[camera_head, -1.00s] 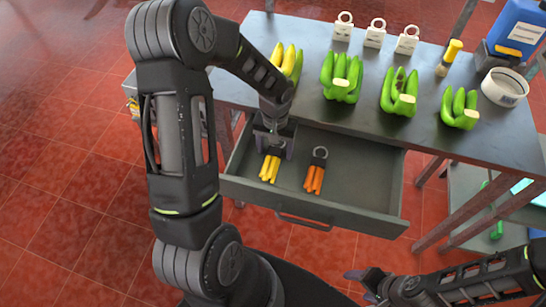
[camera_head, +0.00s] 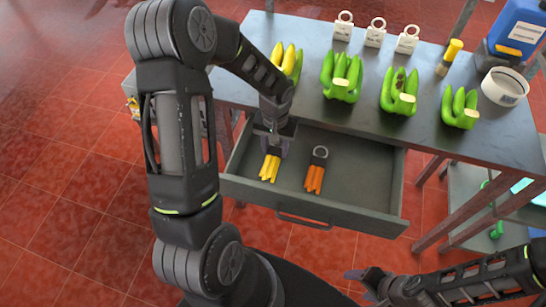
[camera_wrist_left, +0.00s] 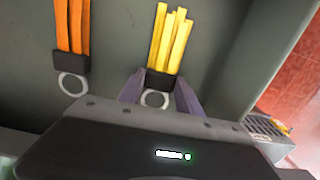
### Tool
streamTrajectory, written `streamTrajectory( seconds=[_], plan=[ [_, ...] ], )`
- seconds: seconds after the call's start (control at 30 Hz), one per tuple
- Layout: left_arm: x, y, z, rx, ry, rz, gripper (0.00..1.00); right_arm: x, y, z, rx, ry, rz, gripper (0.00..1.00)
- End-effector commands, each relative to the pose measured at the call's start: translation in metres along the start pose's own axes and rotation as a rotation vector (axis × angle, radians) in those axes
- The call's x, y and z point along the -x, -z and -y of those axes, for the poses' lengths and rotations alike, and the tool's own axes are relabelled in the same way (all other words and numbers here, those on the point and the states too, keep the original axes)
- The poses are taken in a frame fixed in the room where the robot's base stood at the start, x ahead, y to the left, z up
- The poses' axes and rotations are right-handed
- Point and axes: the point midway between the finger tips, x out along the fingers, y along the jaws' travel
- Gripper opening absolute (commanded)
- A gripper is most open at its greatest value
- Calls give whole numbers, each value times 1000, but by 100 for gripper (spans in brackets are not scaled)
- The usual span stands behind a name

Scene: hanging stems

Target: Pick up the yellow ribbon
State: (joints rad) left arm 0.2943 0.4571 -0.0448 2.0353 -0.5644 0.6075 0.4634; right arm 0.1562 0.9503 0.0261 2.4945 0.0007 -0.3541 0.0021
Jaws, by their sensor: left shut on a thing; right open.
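The yellow ribbon (camera_head: 269,168) is a bundle of yellow strips with a dark band and a grey ring, in the open drawer. It also shows in the left wrist view (camera_wrist_left: 171,42), its band (camera_wrist_left: 163,80) between my fingers. My left gripper (camera_head: 273,147) reaches down into the drawer and is shut on the yellow ribbon at its band end; its fingers also show in the left wrist view (camera_wrist_left: 160,93). My right gripper (camera_head: 363,284) is open and empty, low in the picture, away from the table.
An orange ribbon (camera_head: 315,178) with a ring lies to the right in the same drawer (camera_head: 365,200). Green banana bunches (camera_head: 341,77), white tags (camera_head: 375,33), a yellow-capped bottle (camera_head: 449,57), a white tape roll (camera_head: 505,87) and a blue jug (camera_head: 517,30) stand on the table.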

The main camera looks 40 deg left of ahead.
Motion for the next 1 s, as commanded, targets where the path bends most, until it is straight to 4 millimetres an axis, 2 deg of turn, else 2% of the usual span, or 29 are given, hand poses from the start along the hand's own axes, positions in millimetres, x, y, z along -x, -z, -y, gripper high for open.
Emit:
streamTrajectory(
  seconds=[0.03, 0.2, 0.53, 0.73, 0.97, 1.0],
  plan=[
    [0, 0, 0, 0, 0, 0, 17, 0, 0, 0, 0, 0, 0, 66],
    [0, 0, 0, 0, 0, 0, 3, 0, 0, 0, 0, 0, 0, 66],
    [2, 0, 0, 0, 0, -1, 3, -1, 0, 0, 0, 0, 0, 66],
    [12, 0, -1, 0, -1, -3, 3, -6, 1, -2, 1, 2, -1, 66],
    [9, -17, -35, -7, -1, -2, 3, -20, 1, -7, 2, 3, -3, 66],
    [13, -18, -39, -3, -1, -4, 3, -21, 1, -7, 2, 3, -3, 66]
  ],
)
